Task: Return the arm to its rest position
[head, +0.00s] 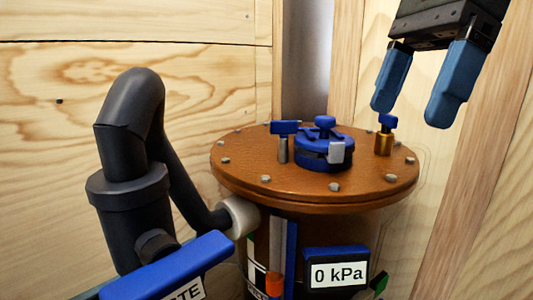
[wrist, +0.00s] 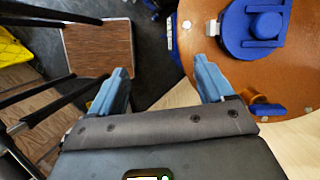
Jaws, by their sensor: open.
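My gripper (head: 411,97) is open and empty, with two blue fingers pointing down at the upper right of the head view. In the head view it hangs above the right side of the brown filter tank lid (head: 240,173), over a brass fitting with a blue knob (head: 384,143). The wrist view shows both fingers of my gripper (wrist: 155,90) spread apart with nothing between them. The lid (wrist: 197,30) lies to their right in that view.
On the lid are a blue cap (head: 323,150) and a blue-handled valve (head: 285,138). A black bent pipe (head: 130,140) stands at left. A 0 kPa gauge (head: 337,273) sits on the tank front. Plywood walls (head: 190,90) close in behind. The wrist view shows a brown-topped stool (wrist: 100,48).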

